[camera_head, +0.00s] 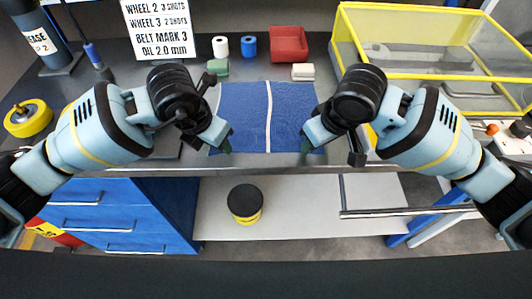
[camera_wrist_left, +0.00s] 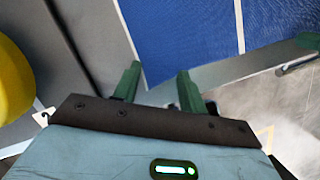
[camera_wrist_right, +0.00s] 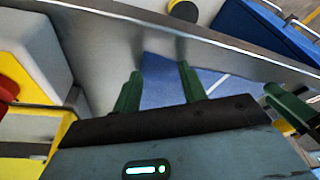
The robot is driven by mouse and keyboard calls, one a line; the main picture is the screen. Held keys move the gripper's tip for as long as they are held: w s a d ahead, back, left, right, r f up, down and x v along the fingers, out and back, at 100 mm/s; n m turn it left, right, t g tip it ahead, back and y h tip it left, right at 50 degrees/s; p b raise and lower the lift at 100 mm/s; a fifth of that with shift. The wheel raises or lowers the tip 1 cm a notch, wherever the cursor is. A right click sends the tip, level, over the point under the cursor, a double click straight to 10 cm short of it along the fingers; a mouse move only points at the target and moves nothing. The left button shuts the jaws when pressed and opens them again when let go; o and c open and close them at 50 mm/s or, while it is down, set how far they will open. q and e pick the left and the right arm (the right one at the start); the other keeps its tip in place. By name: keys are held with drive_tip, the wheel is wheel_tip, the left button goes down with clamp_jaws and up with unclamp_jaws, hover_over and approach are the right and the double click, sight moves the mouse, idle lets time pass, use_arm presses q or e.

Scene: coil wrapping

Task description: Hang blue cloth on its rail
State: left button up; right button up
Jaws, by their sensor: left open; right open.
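The blue cloth (camera_head: 240,112) lies flat on the bench top, with a white stripe down its middle. A metal rail (camera_head: 405,212) juts out at the front right, below the bench edge, and nothing hangs on it. My left gripper (camera_head: 223,146) is open at the cloth's near left corner; in the left wrist view the cloth (camera_wrist_left: 180,35) reaches between the fingertips (camera_wrist_left: 155,80). My right gripper (camera_head: 309,144) is open at the near right corner; in the right wrist view the cloth (camera_wrist_right: 160,82) shows between and beyond the fingertips (camera_wrist_right: 160,78). I cannot tell whether either gripper touches it.
A yellow-framed clear case (camera_head: 430,50) stands at the back right. A red bin (camera_head: 289,44), small rolls (camera_head: 249,46) and blocks sit behind the cloth. A yellow disc (camera_head: 28,117) is at the left. A black-and-yellow can (camera_head: 245,204) stands on the lower shelf (camera_head: 310,210).

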use_arm(q)
drive_tip(key=shift+f, duration=0.25)
use_arm(e)
drive_tip(key=shift+f, duration=0.25)
use_arm(q)
drive_tip(key=shift+s+f, duration=0.1)
drive_tip(key=shift+s, duration=0.05)
clamp_jaws()
use_arm(e)
drive_tip(key=shift+s, duration=0.15)
clamp_jaws()
